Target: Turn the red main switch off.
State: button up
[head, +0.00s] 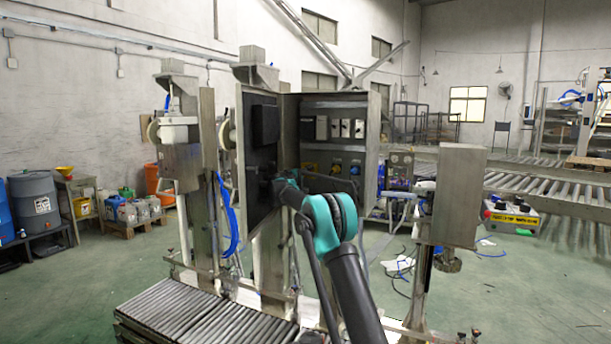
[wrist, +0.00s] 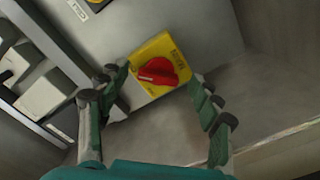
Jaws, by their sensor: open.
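The red main switch (wrist: 157,71) is a red rotary knob on a yellow plate (wrist: 154,50), fixed to a grey panel in the wrist view. Its handle lies roughly across the picture, slightly tilted. My gripper (wrist: 165,82) is open, with one green finger to the left of the switch and one to the right. The fingers appear apart from the knob; the exact gap in depth cannot be told. In the head view my arm reaches into the open grey control cabinet (head: 333,105), and the switch and fingertips are hidden or too small to make out.
White modules (wrist: 45,93) on a rail sit left of the switch. Another yellow-plated control (wrist: 97,4) shows at the top edge. The cabinet's open door (head: 258,165) stands left of my arm. A steel box on a post (head: 457,195) stands to the right.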

jog(key=shift+w+d, duration=0.25)
jog(key=shift+w, duration=0.1)
jog(key=shift+c, duration=0.2)
jog(key=c, duration=1.1)
jog(key=shift+n, duration=0.3)
jog(key=shift+a+r+n, duration=0.1)
jog(key=shift+r+n, duration=0.1)
jog(key=shift+n, duration=4.1)
jog(key=shift+r+n, duration=0.15)
jog(key=shift+n, duration=4.15)
